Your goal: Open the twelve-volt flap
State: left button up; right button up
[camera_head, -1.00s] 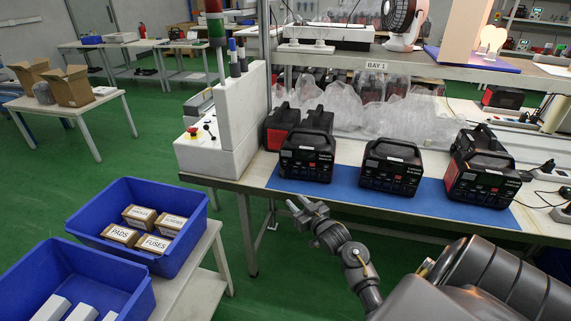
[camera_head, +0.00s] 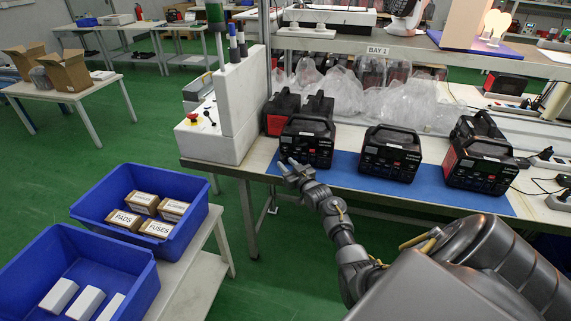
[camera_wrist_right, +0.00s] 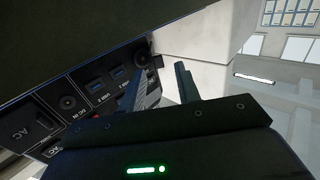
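A black-and-red power station (camera_head: 308,140) stands on the blue mat at the left of the front row. Its front panel (camera_wrist_right: 85,97) fills the left of the wrist view, with an AC outlet, a round DC port and two USB ports. A round dark cover (camera_wrist_right: 143,57) sits at the panel's end, near my fingertips; I cannot read its label or tell if it is the twelve-volt flap. My right gripper (camera_head: 289,166) is at the panel's lower left. In the wrist view its fingers (camera_wrist_right: 160,72) are apart with nothing visible between them. My left gripper is out of view.
More power stations stand to the right (camera_head: 390,152) and behind. A white control box (camera_head: 222,130) with a red button stands left of the mat (camera_head: 350,180). Blue bins (camera_head: 135,205) sit at lower left. A shelf (camera_head: 430,52) overhangs the bench.

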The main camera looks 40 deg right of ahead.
jog(key=shift+w+d, duration=0.1)
jog(key=shift+w, duration=0.6)
grip_shut()
